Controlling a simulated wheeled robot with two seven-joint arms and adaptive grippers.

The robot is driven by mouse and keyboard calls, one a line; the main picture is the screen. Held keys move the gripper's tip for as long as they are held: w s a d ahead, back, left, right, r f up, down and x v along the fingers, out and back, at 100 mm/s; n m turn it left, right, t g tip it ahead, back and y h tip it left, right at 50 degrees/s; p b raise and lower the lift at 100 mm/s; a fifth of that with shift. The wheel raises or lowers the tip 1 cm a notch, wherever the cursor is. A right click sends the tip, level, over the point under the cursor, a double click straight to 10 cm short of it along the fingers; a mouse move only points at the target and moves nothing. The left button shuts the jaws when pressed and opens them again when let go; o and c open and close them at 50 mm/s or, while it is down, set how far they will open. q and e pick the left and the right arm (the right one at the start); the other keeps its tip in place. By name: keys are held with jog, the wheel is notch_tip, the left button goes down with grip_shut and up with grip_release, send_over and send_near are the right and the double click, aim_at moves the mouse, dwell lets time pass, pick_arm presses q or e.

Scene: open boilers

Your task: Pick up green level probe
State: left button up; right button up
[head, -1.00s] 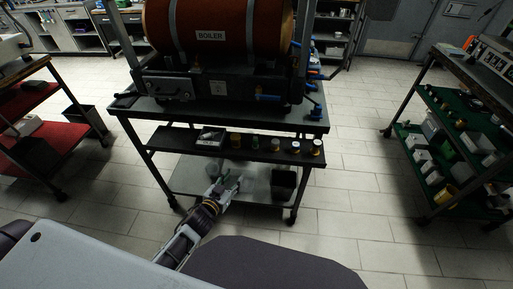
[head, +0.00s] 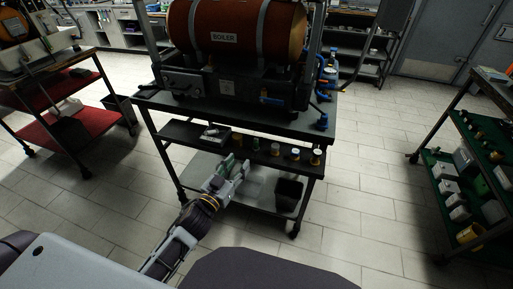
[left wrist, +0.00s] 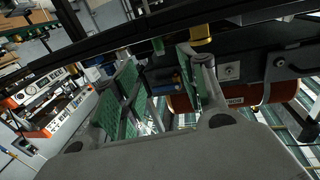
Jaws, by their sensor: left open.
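My left gripper (head: 234,172) is open, with green pads on its fingers, at the front edge of the boiler cart's narrow dark shelf (head: 194,134). Its fingers (left wrist: 158,92) also show in the left wrist view, spread with nothing between them. A small green piece (left wrist: 158,46) shows past the fingers beside a yellow one (left wrist: 201,34); it may be the green level probe, but I cannot be sure. In the head view, several small cylinders stand in a row on the shelf, and their colours are hard to tell. My right gripper is out of view.
The boiler (head: 238,28) stands on the cart top above the shelf. A dark box (head: 289,194) sits on the lower shelf.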

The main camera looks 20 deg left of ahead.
aim_at(249, 157)
pick_arm(q)
jog(key=w, duration=0.4)
jog(key=shift+w+d, duration=0.25)
jog(key=shift+d, duration=0.1)
jog(key=shift+w+d+p, duration=0.15)
jog(key=shift+w, duration=0.6)
jog(key=shift+w+d+p, duration=0.15)
jog(key=shift+w, duration=1.05)
jog(key=shift+d, duration=0.1)
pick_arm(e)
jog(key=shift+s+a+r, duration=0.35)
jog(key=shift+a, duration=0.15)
pick_arm(q)
jog(key=shift+w, duration=0.15)
